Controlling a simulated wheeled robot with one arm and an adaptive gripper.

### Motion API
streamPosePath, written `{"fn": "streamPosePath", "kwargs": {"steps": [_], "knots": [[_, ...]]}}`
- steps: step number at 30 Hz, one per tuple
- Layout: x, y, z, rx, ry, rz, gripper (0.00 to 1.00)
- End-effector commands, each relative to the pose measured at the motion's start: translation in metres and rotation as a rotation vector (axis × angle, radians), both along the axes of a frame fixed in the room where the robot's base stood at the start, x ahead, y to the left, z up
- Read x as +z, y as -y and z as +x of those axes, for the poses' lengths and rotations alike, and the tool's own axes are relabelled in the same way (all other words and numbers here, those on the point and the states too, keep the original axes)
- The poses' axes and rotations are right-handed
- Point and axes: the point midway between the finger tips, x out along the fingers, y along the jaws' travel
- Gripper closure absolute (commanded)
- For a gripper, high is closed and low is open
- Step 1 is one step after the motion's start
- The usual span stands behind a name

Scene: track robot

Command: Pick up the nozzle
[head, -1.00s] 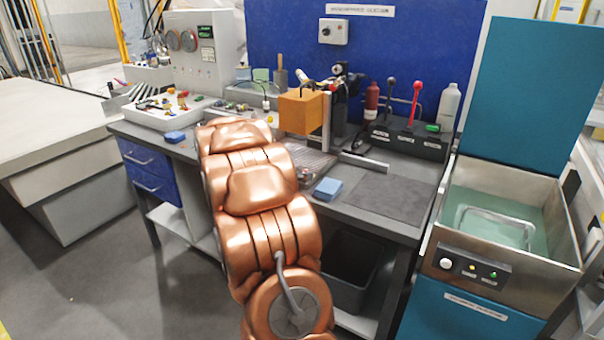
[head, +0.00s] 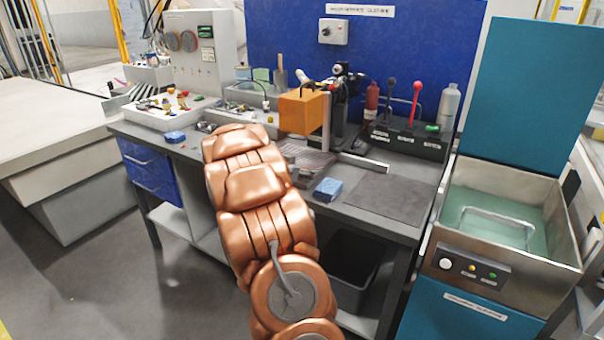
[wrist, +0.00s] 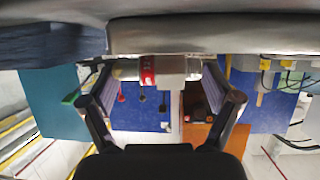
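In the wrist view, which is upside down, my gripper (wrist: 160,88) has its two fingers spread wide apart. A pale cylindrical piece with a red band (wrist: 148,70) and a grey block-like end lies crosswise in the space between the fingers. It looks like the nozzle, but I cannot tell for sure. I see no clear contact with either finger pad. In the head view my copper arm hides the gripper and this piece.
The workbench holds an orange block (head: 302,112), a blue sponge (head: 328,190), a lever box (head: 408,139) and a white parts tray (head: 168,113). A cleaning basin (head: 497,257) stands at the right. The dark mat (head: 390,195) is clear.

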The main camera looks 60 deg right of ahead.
Motion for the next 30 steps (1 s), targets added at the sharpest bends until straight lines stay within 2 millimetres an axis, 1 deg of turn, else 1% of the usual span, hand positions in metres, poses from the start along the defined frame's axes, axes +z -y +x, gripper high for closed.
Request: {"fn": "streamPosePath", "kwargs": {"steps": [1,2,13,23,30], "knots": [[0.000,0.000,0.000,0.000,0.000,0.000,0.21],[0.000,0.000,0.000,0.000,0.000,0.000,0.24],[0.000,0.000,0.000,0.000,0.000,0.000,0.62],[0.003,0.000,0.001,0.001,0.001,0.000,0.63],[0.019,-0.001,0.001,0.001,0.005,-0.001,0.63]]}}
